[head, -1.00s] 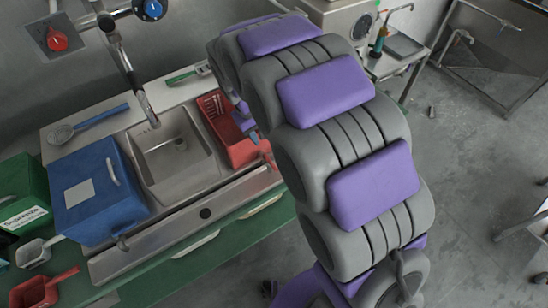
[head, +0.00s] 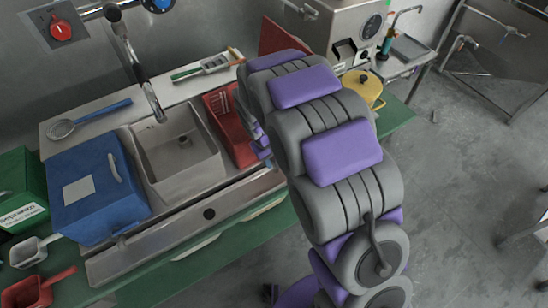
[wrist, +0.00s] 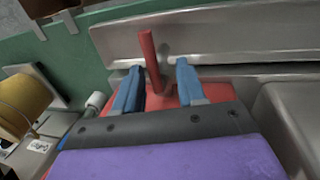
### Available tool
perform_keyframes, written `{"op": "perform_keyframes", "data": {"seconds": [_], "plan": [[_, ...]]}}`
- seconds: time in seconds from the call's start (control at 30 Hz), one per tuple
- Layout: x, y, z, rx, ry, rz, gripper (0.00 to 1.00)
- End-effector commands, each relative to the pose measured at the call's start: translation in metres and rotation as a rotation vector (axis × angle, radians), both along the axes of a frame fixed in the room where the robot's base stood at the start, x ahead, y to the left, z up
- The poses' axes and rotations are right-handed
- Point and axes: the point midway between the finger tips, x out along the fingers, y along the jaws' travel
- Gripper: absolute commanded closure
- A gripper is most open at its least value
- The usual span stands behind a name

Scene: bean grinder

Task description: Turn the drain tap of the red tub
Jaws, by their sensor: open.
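The red tub (head: 228,122) sits to the right of the sink on the counter; my arm covers its right side in the head view. In the wrist view, part of the red tub (wrist: 215,92) shows under my gripper. A thin red upright piece (wrist: 149,55), which looks like the tap's lever, stands at the tub's edge. My gripper (wrist: 157,75) has its two blue fingers apart, with the red piece between them in the picture, nearer the left finger. I cannot tell if either finger touches it. The head view does not show the tap or my fingers.
A steel sink (head: 177,153) and a blue box (head: 98,195) are left of the tub. A yellow pot (head: 363,88) stands beyond my arm near a grey machine (head: 345,25). A steel ledge (wrist: 240,35) runs close to my fingers.

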Motion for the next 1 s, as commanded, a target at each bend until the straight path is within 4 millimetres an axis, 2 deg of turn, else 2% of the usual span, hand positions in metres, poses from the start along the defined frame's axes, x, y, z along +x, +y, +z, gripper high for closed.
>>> {"op": "perform_keyframes", "data": {"seconds": [0.23,0.67,1.0], "plan": [[0.0000,-0.0058,0.0010,0.007,-0.001,-0.001,0.60],[0.0011,0.0001,0.0000,0.001,-0.002,-0.001,1.00],[0.0019,0.0006,0.0002,0.004,-0.004,0.000,1.00]]}}
